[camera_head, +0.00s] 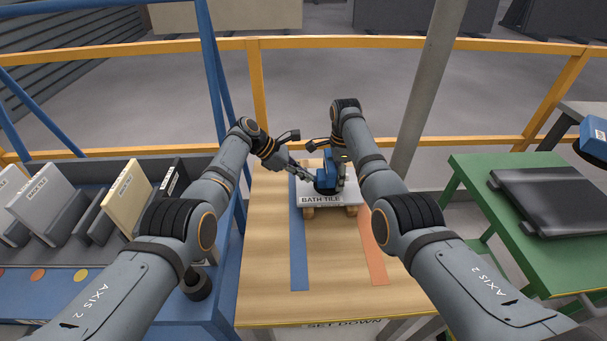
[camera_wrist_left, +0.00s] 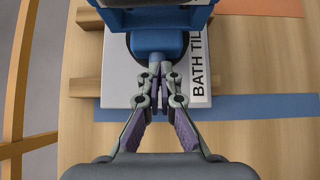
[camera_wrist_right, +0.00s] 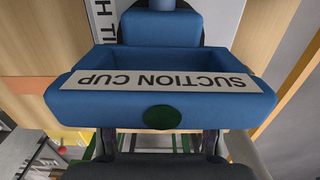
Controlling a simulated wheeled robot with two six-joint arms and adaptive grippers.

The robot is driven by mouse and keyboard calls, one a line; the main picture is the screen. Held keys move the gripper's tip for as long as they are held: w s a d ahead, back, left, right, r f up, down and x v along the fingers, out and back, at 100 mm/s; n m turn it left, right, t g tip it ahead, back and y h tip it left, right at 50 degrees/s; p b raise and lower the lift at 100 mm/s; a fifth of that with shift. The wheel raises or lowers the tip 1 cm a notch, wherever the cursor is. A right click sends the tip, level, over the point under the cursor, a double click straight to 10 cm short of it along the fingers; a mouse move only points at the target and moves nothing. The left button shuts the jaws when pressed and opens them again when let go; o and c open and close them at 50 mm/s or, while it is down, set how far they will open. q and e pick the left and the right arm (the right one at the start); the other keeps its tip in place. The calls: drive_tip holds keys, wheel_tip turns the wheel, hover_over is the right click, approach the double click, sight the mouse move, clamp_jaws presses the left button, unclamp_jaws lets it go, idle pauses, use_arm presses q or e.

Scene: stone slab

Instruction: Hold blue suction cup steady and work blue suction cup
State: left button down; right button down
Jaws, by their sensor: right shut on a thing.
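The blue suction cup (camera_head: 325,183) stands on a pale bath tile (camera_head: 312,199) on the wooden bench. The cup's broad handle, lettered SUCTION CUP, fills the right wrist view (camera_wrist_right: 165,100). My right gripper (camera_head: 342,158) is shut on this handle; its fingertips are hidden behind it. My left gripper (camera_head: 306,174) is at the cup's left side. In the left wrist view its fingers (camera_wrist_left: 160,78) are together, with their tips at a small blue part of the cup (camera_wrist_left: 158,45). I cannot tell whether they touch it.
The tile rests on wooden battens (camera_wrist_left: 84,88) on the bench (camera_head: 267,270), between a blue strip (camera_head: 298,250) and an orange strip (camera_head: 372,250). A rack of tiles (camera_head: 127,195) stands left, a green table with a dark slab (camera_head: 545,200) right. A yellow rail (camera_head: 480,47) runs behind.

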use_arm(q)
drive_tip(key=shift+s+d+f, duration=0.15)
drive_tip(key=shift+s+f, duration=0.1)
drive_tip(key=shift+f, duration=0.15)
use_arm(e)
drive_tip(key=shift+s+a+f, duration=0.2)
drive_tip(key=shift+a+f, duration=0.1)
drive_tip(key=shift+a, duration=0.1)
use_arm(q)
drive_tip(key=shift+a, duration=0.3)
drive_tip(key=a, duration=0.3)
drive_tip(key=shift+r, duration=0.2)
use_arm(e)
drive_tip(key=shift+d+f, duration=0.1)
drive_tip(key=shift+d, duration=0.15)
use_arm(q)
drive_tip(key=v, duration=1.1)
drive_tip(key=shift+w, duration=0.1)
